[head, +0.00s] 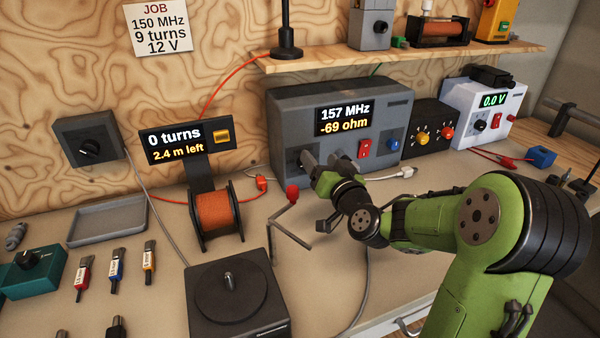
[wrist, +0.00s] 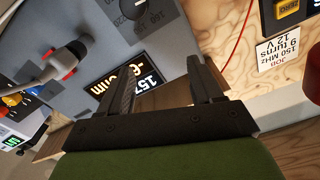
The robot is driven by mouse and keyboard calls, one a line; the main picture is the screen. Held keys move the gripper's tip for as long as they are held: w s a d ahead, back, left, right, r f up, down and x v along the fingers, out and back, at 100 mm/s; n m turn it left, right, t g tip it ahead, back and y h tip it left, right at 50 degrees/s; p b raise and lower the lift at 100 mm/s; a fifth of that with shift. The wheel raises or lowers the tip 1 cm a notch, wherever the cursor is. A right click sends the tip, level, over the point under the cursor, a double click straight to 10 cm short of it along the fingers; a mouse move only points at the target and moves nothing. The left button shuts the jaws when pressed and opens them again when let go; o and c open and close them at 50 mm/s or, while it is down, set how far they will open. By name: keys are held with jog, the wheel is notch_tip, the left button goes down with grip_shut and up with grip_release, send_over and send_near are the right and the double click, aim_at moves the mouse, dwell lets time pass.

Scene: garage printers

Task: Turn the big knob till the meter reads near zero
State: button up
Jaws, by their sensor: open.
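The grey meter box (head: 290,110) stands at the back of the bench. Its display (head: 343,118) reads 157 MHz and -69 ohm. My gripper (head: 320,160) is at the lower left of the box's front, with its fingers pointing at the panel. In the wrist view my gripper (wrist: 160,64) is open, with nothing between its fingers. A dark round knob (wrist: 133,8) with a number scale shows at the top edge there, cut off by the frame and beyond the fingertips. In the head view my gripper hides that part of the panel.
A red switch (head: 364,148) and a blue button (head: 393,145) are right of my gripper. A wire spool (head: 215,215) and a bent metal rod with a red end (head: 291,193) stand left and in front. A shelf (head: 440,55) runs above the box.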

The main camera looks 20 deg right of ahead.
notch_tip(320, 180, down, 8)
jog(key=b, duration=0.3)
jog(key=shift+r+b, duration=0.2)
jog(key=shift+b, duration=0.2)
jog(key=w, duration=0.2)
jog(key=w+p, duration=0.1)
jog(key=w, duration=0.2)
jog(key=w+p, duration=0.1)
jog(key=w, duration=0.1)
jog(key=shift+w+r, duration=0.3)
jog(key=c, duration=1.1)
jog(key=shift+o, duration=0.2)
jog(key=shift+m+p, duration=0.3)
jog(key=m+p, duration=0.2)
jog(key=m, duration=0.6)
jog(key=shift+a+r+p, duration=0.1)
jog(key=shift+p, duration=0.25)
jog(key=shift+m, duration=0.4)
